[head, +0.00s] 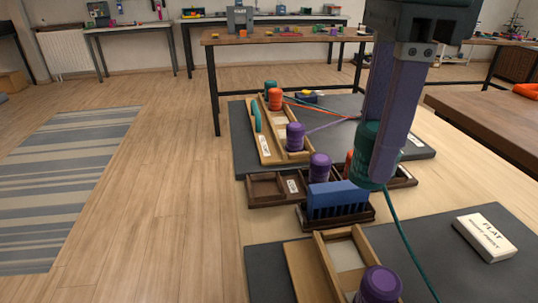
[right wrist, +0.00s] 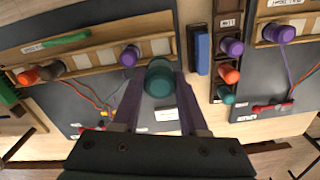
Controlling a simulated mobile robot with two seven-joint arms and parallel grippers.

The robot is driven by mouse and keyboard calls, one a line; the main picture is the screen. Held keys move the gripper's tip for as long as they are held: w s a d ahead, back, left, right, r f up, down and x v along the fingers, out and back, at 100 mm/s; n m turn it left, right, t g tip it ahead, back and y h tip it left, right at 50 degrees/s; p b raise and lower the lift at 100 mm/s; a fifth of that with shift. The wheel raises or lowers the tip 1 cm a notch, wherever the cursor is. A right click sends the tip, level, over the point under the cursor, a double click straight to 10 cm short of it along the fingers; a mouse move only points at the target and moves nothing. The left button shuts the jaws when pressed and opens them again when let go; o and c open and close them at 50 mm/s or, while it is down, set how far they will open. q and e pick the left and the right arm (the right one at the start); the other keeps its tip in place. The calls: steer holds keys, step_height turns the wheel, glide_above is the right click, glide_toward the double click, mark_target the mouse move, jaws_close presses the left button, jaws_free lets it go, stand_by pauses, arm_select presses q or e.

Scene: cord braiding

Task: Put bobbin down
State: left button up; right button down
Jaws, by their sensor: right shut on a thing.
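My right gripper (head: 378,155) comes down from the top in the head view, with its purple fingers shut on a teal bobbin (head: 366,145). A teal cord (head: 408,245) runs from it down to the front edge. The held teal bobbin (right wrist: 160,78) also shows between the fingertips (right wrist: 158,92) in the right wrist view. In the head view it appears above the right part of a dark compartment tray (head: 262,203); whether it touches anything is unclear. That tray holds a purple bobbin (head: 320,167) and a partly hidden orange bobbin (head: 349,163). My left gripper is not in view.
A blue toothed block (head: 338,195) stands before the dark tray. A back wooden tray (head: 265,146) bears teal, orange and purple bobbins. A front wooden tray (head: 305,272) has a purple bobbin (head: 380,285). A white labelled block (head: 484,237) lies on the front grey mat (head: 440,250).

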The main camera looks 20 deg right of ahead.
step_height(320, 180, down, 12)
steer(key=shift+r+b, duration=0.2)
steer(key=shift+b, duration=0.35)
steer(key=shift+f+b, duration=0.35)
steer(key=shift+b, duration=0.05)
steer(key=shift+c, duration=2.2)
jaws_free()
steer(key=shift+r, duration=0.1)
